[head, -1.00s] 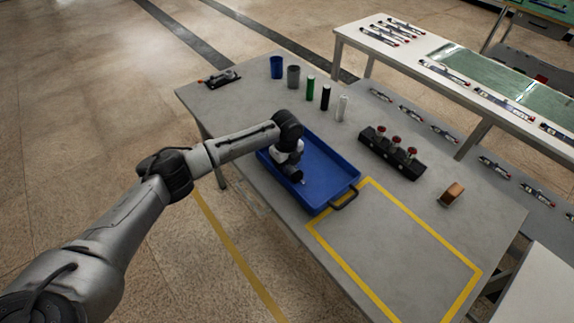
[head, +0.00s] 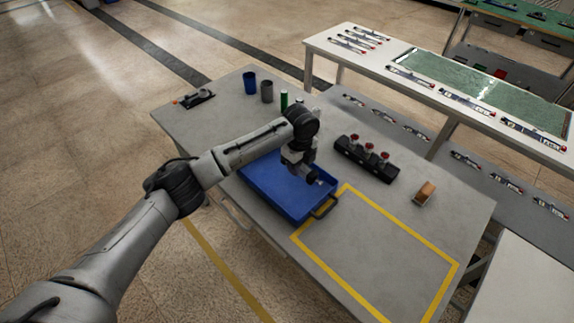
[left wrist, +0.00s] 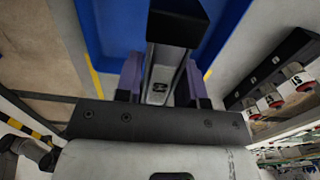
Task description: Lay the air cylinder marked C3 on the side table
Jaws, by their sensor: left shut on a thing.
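My left gripper (head: 308,180) is over the near right part of the blue tray (head: 262,197), on a grey table (head: 400,225). In the left wrist view its purple-grey fingers (left wrist: 160,85) are shut on a grey air cylinder (left wrist: 163,70) with a black end block (left wrist: 178,22). The cylinder carries a small dark label that I cannot read. In the head view the held cylinder is mostly hidden by the gripper. Blue tray surface (left wrist: 108,30) shows beyond it in the wrist view. My right gripper is not in view.
A black block with red-topped valves (head: 366,158) and an orange-brown block (head: 424,193) stand right of the tray. Cups (head: 250,82) stand at the back. The yellow-outlined area (head: 352,190) is bare inside. A white bench (head: 330,52) behind holds several cylinders.

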